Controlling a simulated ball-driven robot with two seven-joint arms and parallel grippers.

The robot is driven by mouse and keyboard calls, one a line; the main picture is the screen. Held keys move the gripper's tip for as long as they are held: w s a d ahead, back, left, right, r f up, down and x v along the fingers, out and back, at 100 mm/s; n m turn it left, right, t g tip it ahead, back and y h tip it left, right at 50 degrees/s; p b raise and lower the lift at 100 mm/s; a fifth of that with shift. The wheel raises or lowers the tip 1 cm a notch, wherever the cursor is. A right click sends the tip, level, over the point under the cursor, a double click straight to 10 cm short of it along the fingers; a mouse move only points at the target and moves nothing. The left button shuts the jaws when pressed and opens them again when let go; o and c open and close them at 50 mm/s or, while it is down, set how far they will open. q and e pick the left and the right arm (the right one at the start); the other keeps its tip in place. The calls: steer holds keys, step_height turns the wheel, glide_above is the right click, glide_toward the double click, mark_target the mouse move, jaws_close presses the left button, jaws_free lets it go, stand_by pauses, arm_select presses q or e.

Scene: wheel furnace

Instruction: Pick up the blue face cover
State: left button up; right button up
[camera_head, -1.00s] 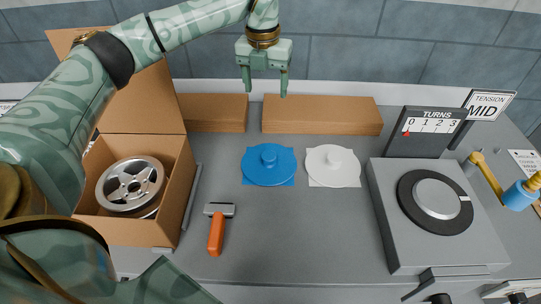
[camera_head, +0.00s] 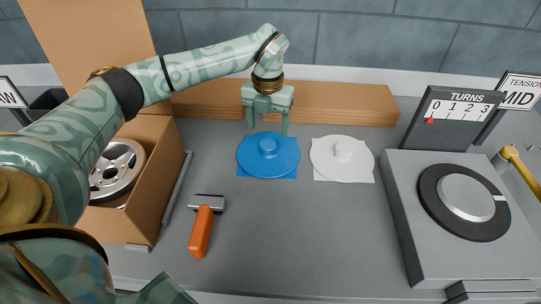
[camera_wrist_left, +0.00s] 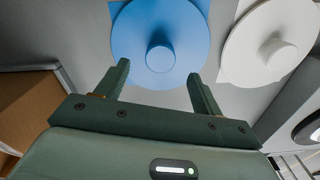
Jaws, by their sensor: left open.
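The blue face cover (camera_head: 268,158) is a round disc with a raised central knob, lying on a blue square on the grey bench. My left gripper (camera_head: 267,130) is open and empty, with its fingers pointing down just behind and above the cover's far edge. In the left wrist view the blue face cover (camera_wrist_left: 160,40) lies beyond the two spread fingertips (camera_wrist_left: 158,85), and its knob shows between and past them. The fingers are not around the knob. My right gripper is not in view.
A white face cover (camera_head: 342,158) lies right of the blue one. A scraper with orange handle (camera_head: 201,232) lies in front. A cardboard box (camera_head: 150,190) with a wheel stands left.

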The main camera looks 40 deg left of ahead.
mark_target(269, 142)
arm_select(q)
step_height(269, 142, down, 7)
steer(key=b, duration=0.3)
steer(key=shift+w+f, duration=0.1)
steer(key=shift+w, duration=0.05)
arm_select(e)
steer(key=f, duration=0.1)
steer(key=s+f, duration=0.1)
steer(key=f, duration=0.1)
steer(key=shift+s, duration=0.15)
arm_select(q)
steer(key=shift+r, duration=0.2)
steer(key=c, duration=0.9)
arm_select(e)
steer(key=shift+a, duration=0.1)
